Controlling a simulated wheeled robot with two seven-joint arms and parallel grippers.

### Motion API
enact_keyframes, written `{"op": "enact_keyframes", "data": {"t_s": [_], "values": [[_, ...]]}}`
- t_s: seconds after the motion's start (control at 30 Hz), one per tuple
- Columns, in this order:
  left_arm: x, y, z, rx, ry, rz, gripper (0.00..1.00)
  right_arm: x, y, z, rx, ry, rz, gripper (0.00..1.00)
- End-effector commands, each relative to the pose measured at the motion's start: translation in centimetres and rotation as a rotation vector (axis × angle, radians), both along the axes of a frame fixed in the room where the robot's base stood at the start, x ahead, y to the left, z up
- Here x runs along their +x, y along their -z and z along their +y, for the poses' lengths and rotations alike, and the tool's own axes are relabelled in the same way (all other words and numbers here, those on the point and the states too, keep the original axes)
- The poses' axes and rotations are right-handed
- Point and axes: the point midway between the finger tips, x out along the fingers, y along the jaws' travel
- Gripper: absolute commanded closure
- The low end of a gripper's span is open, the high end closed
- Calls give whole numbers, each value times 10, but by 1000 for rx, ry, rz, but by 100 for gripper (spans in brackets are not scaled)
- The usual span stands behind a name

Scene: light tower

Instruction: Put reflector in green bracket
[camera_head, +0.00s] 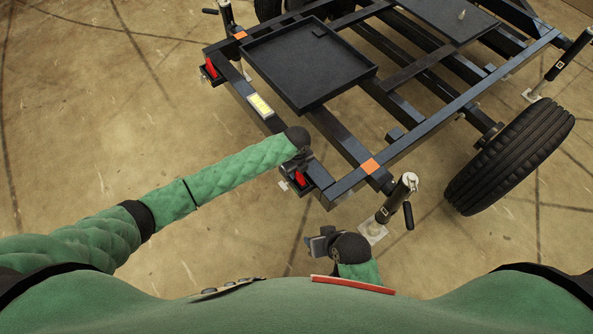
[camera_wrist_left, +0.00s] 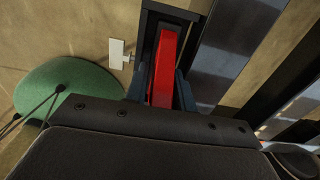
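The red reflector (camera_wrist_left: 165,68) is upright between my left gripper's two fingers in the left wrist view. The fingers lie close against its sides. It also shows in the head view (camera_head: 299,179), below my left gripper (camera_head: 300,168). Its far end lies within a dark bracket (camera_wrist_left: 148,22) at the trailer's near corner; how deep it sits is hidden. The bracket looks black, and no green bracket can be made out. My right gripper (camera_head: 319,243) is low in front of my body, apart from the trailer, with nothing visible in it; its finger gap is unclear.
The dark trailer frame (camera_head: 347,182) has a black tray (camera_head: 305,65) on top. Another red piece (camera_head: 211,68) sits in a black holder at the far-left corner. A jack post (camera_head: 397,198) and a wheel (camera_head: 512,155) stand right. Floor left is clear.

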Motion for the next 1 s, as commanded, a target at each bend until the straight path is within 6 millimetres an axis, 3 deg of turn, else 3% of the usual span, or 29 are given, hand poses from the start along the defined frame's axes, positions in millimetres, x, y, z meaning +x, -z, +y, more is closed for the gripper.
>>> {"op": "enact_keyframes", "data": {"t_s": [0.17,0.63,0.87,1.0], "values": [[1,-20,0,-2,1,-3,75,1,0,0,1,0,-2,58],[1,-103,-1,-1,1,-2,75,0,6,1,3,3,-9,58],[-2,-118,-2,-6,-5,1,75,-2,11,1,2,3,-3,58],[-17,-114,-15,-50,-68,2,75,-2,12,1,2,3,-1,58]]}}
